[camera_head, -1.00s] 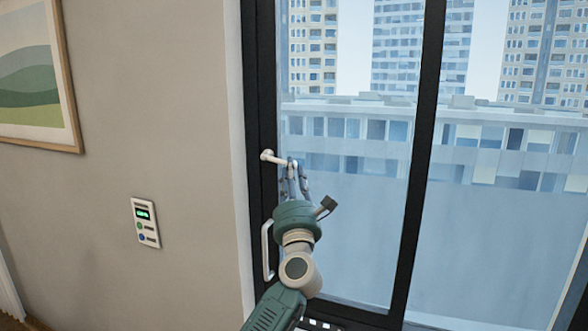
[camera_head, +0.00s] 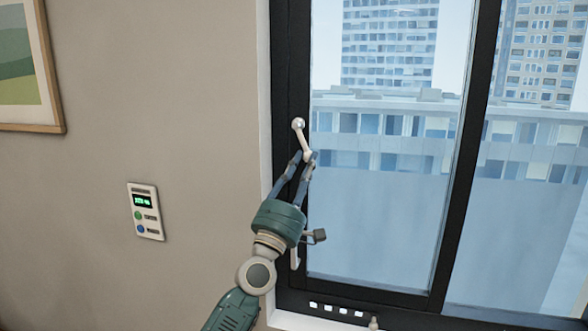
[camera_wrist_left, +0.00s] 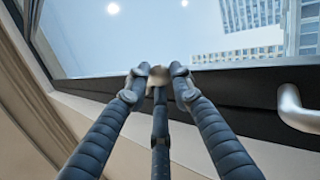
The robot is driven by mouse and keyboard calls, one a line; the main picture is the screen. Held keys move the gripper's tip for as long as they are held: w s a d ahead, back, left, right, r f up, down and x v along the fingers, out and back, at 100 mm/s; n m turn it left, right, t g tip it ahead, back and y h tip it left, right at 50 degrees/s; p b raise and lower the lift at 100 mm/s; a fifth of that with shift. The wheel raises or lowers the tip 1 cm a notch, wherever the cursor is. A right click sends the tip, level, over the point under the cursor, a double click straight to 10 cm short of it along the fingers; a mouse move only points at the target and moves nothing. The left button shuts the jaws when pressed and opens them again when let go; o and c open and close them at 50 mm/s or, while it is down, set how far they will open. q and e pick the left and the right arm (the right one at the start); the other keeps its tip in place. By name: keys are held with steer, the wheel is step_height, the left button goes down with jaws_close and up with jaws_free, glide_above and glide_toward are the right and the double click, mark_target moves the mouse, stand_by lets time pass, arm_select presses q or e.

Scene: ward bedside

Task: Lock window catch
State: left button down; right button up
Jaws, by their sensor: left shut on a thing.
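The window catch (camera_head: 303,139) is a white lever with a round pivot on the dark left frame of the window. Its lever points down and slightly right from the pivot. My left gripper (camera_head: 308,160) is shut on the lever's lower end. In the left wrist view, the blue-grey fingers (camera_wrist_left: 160,78) close around the pale end of the catch (camera_wrist_left: 157,83), mostly hidden between them. My right gripper is not in view.
A white pull handle (camera_head: 295,259) sits below the catch, partly hidden by my left gripper; it also shows in the wrist view (camera_wrist_left: 296,110). A wall panel (camera_head: 145,211) and a framed picture (camera_head: 32,127) are on the left wall. The window pane (camera_head: 380,220) appears clear of objects.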

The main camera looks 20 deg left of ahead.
arm_select(q)
steer(key=a+m+g+h+b, duration=0.1)
steer(key=m+h+b, duration=0.1)
steer(key=a+m+g+h+b, duration=0.1)
steer(key=m+b, duration=0.1)
steer(key=m, duration=0.1)
steer(key=a+m+g+h+b, duration=0.1)
steer(key=m+h+b, duration=0.1)
steer(key=m+b, duration=0.1)
steer(key=shift+a+f+h, duration=0.25)
steer(key=shift+h, duration=0.05)
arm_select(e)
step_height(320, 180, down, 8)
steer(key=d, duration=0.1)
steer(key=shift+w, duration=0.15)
arm_select(q)
steer(key=shift+m, duration=0.3)
steer(key=c, duration=1.4)
jaws_free()
steer(key=shift+c, duration=0.2)
steer(key=shift+s+r, duration=0.1)
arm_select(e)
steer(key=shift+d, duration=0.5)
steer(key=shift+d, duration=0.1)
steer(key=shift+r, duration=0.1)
